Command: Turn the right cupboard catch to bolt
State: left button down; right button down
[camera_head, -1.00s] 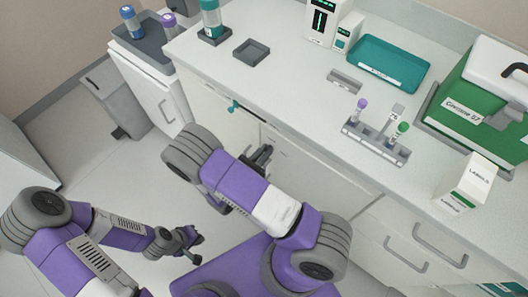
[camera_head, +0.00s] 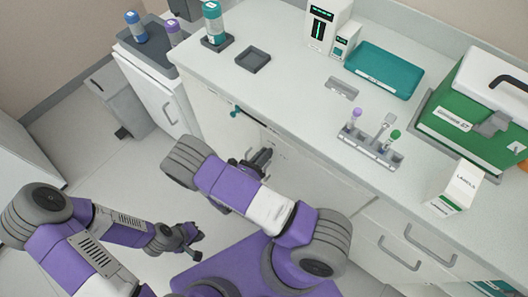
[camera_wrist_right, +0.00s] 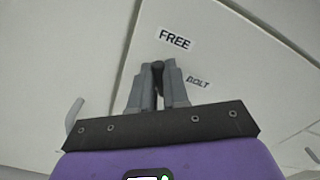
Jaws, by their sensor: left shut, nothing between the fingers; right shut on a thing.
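The right cupboard catch (camera_wrist_right: 157,66) is a small dark piece between my right fingertips, on a pale cupboard door (camera_wrist_right: 235,50). In the head view my right gripper (camera_head: 263,158) is at the cupboard front below the counter. My left gripper (camera_head: 193,238) is shut and empty, low over the floor.
A teal catch (camera_head: 236,113) is further left on the cupboard front. The counter (camera_head: 290,95) above holds a tube rack (camera_head: 372,150), a teal tray (camera_head: 383,72), a green case (camera_head: 480,100) and a labels box (camera_head: 458,188). Drawer handles (camera_head: 430,245) stick out at right.

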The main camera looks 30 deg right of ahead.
jog(key=n+p, duration=0.1)
jog(key=n, duration=0.2)
jog(key=n+p, duration=0.1)
jog(key=n, duration=0.3)
jog(key=n+p, duration=0.1)
jog(key=n, duration=0.3)
jog(key=shift+w+f, duration=0.1)
jog(key=shift+f, duration=0.2)
dwell(0.4)
jog(key=c, duration=1.1)
grip_release()
jog(key=v, duration=0.7)
jog(key=shift+a, duration=0.35)
